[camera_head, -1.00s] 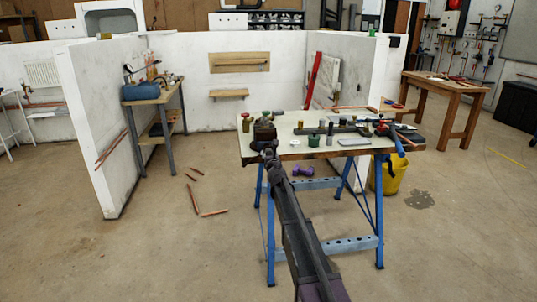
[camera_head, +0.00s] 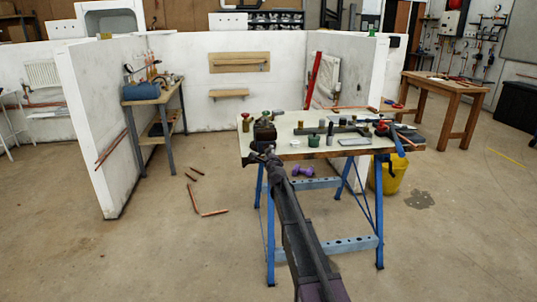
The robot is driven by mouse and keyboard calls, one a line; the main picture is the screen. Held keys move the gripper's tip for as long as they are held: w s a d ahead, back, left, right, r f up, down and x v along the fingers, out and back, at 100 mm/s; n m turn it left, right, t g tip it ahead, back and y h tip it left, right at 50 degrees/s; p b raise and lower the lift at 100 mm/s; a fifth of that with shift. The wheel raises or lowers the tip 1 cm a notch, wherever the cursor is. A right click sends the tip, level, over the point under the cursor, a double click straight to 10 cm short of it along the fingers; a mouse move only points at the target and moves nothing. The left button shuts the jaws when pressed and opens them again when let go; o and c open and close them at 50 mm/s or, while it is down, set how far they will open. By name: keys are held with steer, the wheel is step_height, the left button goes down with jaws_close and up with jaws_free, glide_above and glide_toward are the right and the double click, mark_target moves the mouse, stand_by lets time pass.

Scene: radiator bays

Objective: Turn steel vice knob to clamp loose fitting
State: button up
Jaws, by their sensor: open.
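A dark vice (camera_head: 264,131) stands at the left front end of the blue-legged workbench (camera_head: 350,152). My gripper (camera_head: 261,152) is at the bench's front edge, just below and in front of the vice. It is small and dark here, and it is open. I cannot tell whether it touches the vice. The steel knob cannot be made out and may be hidden by my gripper. I cannot pick out the loose fitting in the vice.
Several small fittings, a green pot (camera_head: 314,141) and a grey tray (camera_head: 355,142) lie on the bench right of the vice. A yellow bucket (camera_head: 390,174) stands under its right end. Copper pipes (camera_head: 193,200) lie on the floor to the left.

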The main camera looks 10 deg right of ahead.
steer(key=shift+w, duration=0.15)
stand_by(0.3)
jaws_close()
jaws_free()
steer(key=s, duration=0.7)
stand_by(0.6)
